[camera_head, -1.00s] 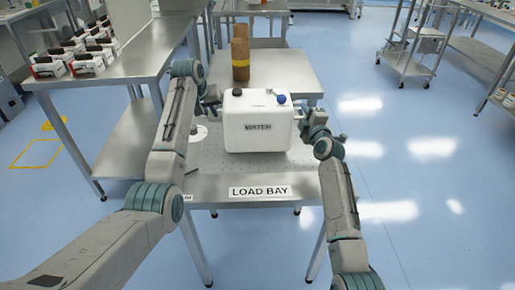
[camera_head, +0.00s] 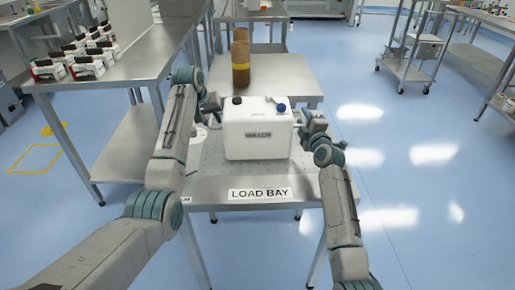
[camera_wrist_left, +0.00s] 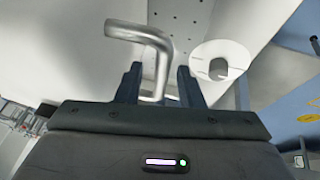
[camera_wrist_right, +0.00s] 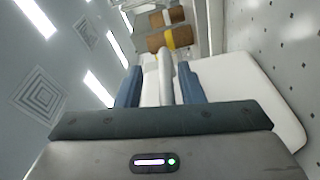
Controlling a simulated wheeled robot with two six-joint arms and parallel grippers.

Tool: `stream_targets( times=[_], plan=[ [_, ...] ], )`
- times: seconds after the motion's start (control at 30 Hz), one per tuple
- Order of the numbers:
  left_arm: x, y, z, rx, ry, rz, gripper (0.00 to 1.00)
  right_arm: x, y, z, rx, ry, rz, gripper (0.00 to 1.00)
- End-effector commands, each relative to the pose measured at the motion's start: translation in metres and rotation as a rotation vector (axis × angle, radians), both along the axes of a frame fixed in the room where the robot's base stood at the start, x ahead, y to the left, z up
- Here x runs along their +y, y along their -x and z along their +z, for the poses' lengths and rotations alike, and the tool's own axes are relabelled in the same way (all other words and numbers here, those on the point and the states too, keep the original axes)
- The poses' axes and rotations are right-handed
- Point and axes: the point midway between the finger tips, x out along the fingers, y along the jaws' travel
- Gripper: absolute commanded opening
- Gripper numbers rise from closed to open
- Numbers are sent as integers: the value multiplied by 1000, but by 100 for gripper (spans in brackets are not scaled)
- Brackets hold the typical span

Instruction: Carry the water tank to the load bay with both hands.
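The water tank (camera_head: 259,140) is a white box with a dark cap and a blue cap. It looks to be standing upright on the perforated top of the load bay (camera_head: 215,176), behind the LOAD BAY label. My left gripper (camera_head: 212,104) is at its left side. The left wrist view shows a bent metal handle (camera_wrist_left: 157,60) between parted fingers (camera_wrist_left: 159,78), with a gap beside it. My right gripper (camera_head: 304,122) is at its right side. In the right wrist view a pale handle (camera_wrist_right: 167,80) lies between parted fingers (camera_wrist_right: 161,78), gaps showing. The tank's underside is hidden.
Brown cylinders with a yellow band (camera_head: 241,62) stand on the bench behind the tank. A white disc (camera_wrist_left: 220,60) lies left of the tank. A steel table (camera_head: 120,75) with red-and-white devices stands at left. The floor at right is clear up to a cart (camera_head: 412,60).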

Motion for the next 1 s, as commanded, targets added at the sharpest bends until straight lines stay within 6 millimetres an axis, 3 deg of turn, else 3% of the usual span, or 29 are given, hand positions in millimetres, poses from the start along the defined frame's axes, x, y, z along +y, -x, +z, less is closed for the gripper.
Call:
stream_targets(
  times=[0.17,0.6,0.83,1.0],
  plan=[
    [3,7,17,-4,1,0,34,0,0,0,1,0,0,35],
    [17,42,96,-6,0,1,34,0,0,0,1,0,0,35],
    [19,48,110,-3,0,1,34,-1,3,-1,1,0,0,35],
    [19,49,110,-2,0,0,34,-5,21,-3,1,1,0,35]
  ],
)
